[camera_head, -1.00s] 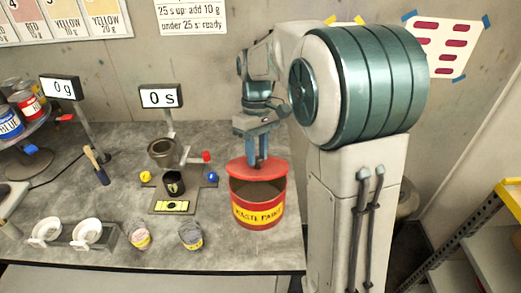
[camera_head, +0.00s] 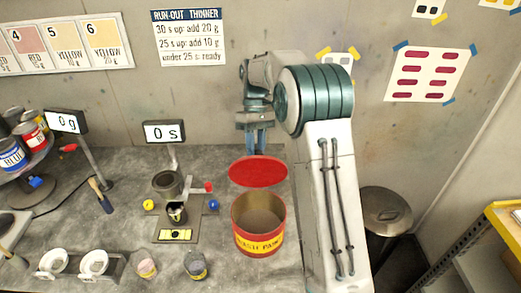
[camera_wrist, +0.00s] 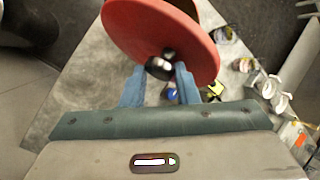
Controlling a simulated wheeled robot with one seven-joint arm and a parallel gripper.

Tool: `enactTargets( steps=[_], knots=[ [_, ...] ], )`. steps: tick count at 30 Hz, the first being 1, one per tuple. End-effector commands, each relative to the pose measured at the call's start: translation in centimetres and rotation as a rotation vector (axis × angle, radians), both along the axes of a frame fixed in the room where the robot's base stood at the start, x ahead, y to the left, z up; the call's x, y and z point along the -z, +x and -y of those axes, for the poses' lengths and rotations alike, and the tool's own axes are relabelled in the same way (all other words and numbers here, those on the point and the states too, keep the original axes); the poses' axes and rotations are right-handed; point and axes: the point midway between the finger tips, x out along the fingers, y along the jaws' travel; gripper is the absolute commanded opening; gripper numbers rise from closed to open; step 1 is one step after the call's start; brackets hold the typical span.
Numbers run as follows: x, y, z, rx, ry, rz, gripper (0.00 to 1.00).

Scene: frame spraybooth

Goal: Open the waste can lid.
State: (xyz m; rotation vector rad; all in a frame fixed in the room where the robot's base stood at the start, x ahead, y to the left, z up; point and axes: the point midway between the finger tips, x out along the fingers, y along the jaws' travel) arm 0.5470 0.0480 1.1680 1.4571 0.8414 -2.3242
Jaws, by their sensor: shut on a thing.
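The red waste can (camera_head: 258,238) with a yellow "WASTE PAINT" label stands on the bench, its mouth open and its inside showing. Its red lid (camera_head: 258,172) is raised, tilted up behind the mouth. My gripper (camera_head: 258,150) is behind and above the lid, and the lid hides its fingertips in the head view. In the wrist view my gripper (camera_wrist: 160,75) is shut on the dark round knob (camera_wrist: 160,67) of the lid (camera_wrist: 150,28).
Left of the can is a stand with a cup (camera_head: 167,184) and a small dark pot (camera_head: 176,213). Two small cans (camera_head: 196,266) (camera_head: 146,267) and white dishes (camera_head: 95,262) are at the front. A grey lidded bin (camera_head: 386,209) stands on the floor at right.

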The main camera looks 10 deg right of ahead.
Motion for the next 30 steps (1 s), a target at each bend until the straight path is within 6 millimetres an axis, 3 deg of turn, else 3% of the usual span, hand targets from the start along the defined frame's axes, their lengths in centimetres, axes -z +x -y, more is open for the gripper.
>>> enactTargets(
  steps=[1,3,28,29,30],
  knots=[
    [1.1,0.4,0.7,0.007,-0.01,-0.033,0.0],
    [1.2,0.8,0.7,0.007,-0.005,-0.065,0.0],
    [1.7,2.0,1.1,0.009,0.011,-0.168,0.0],
    [1.7,2.0,1.1,0.009,0.011,-0.168,0.3],
    [1.7,2.0,1.1,0.008,0.011,-0.168,0.41]
  ],
)
